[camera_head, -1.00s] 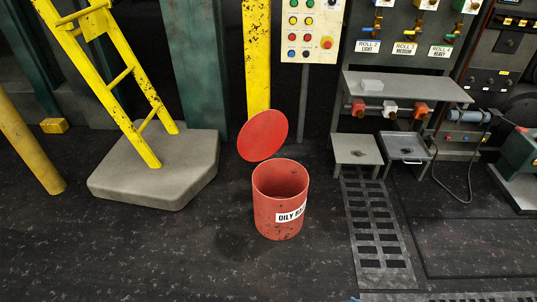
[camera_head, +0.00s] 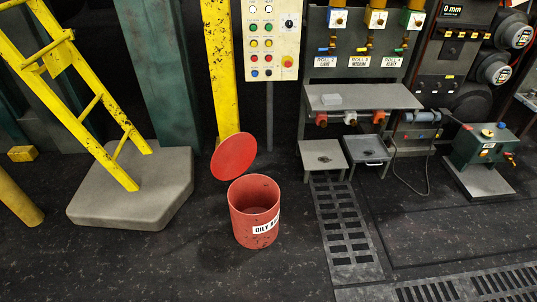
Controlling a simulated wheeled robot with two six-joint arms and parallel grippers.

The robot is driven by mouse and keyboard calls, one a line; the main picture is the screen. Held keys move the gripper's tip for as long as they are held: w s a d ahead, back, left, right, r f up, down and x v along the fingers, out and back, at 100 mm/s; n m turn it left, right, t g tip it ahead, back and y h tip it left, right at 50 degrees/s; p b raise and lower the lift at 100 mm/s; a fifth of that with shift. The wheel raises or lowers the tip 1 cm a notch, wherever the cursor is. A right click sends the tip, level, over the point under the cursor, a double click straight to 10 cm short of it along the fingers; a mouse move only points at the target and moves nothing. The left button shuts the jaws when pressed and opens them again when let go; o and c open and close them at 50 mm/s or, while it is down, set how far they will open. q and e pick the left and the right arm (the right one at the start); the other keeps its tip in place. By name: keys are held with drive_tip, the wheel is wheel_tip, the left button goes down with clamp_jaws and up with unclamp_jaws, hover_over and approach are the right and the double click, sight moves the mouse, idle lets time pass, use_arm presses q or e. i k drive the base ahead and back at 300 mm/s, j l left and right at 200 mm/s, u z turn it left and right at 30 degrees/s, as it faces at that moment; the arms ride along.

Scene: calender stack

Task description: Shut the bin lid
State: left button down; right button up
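A red cylindrical bin (camera_head: 251,222) with a white label reading "OILY R..." stands on the dark floor, a little left of the middle of the head view. Its mouth is open and the inside looks empty as far as I can see. The round red lid (camera_head: 234,156) is tilted up behind the bin's rim, leaning back to the upper left. Neither of my grippers is in view.
A yellow ladder (camera_head: 85,98) stands on a concrete block (camera_head: 135,200) to the left. A yellow post (camera_head: 219,70) and button panel (camera_head: 273,42) are behind the bin. Low stands (camera_head: 322,156), a grey shelf (camera_head: 375,97) and a floor grate (camera_head: 345,230) lie right. Floor before the bin is clear.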

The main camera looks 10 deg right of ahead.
sight(234, 154)
drive_tip(key=i+j+z, duration=0.15)
drive_tip(key=j+z, duration=0.25)
drive_tip(key=i+j+z, duration=0.1)
drive_tip(key=j+z, duration=1.2)
